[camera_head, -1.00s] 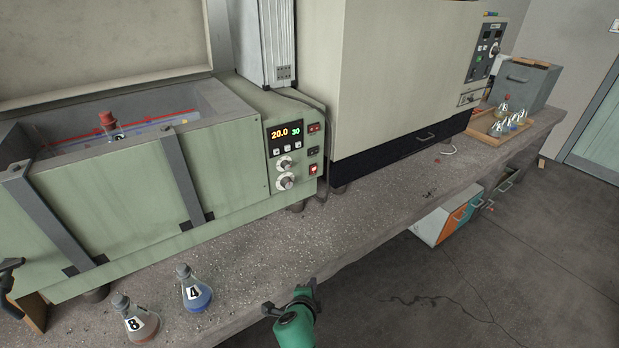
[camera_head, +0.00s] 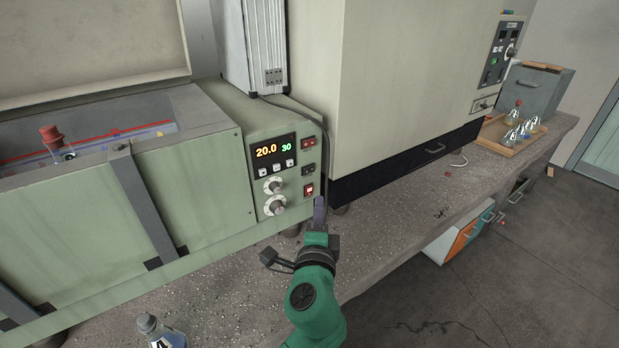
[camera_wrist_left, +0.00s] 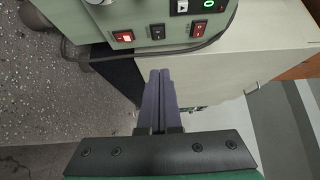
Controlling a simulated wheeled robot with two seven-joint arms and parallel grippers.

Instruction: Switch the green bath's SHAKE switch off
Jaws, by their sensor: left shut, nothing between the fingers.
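The green bath (camera_head: 200,200) stands at the left, its control panel (camera_head: 285,175) on the right end of its front. The panel has a display reading 20.0 and 30, two knobs and a column of three switches. The lowest switch (camera_head: 309,190) is red and lit; it also shows in the left wrist view (camera_wrist_left: 123,37). The middle switch (camera_head: 308,169) is dark, and the top switch (camera_head: 308,142) is red. I cannot read which is SHAKE. My left gripper (camera_head: 319,203) is shut and empty, its tips just below and right of the lowest switch, apparently apart from it.
A large beige cabinet (camera_head: 400,80) stands right of the bath, with a cable hanging between them. A flask (camera_head: 160,333) stands on the bench at the front left. A wooden tray (camera_head: 490,143) with several flasks is at the far right.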

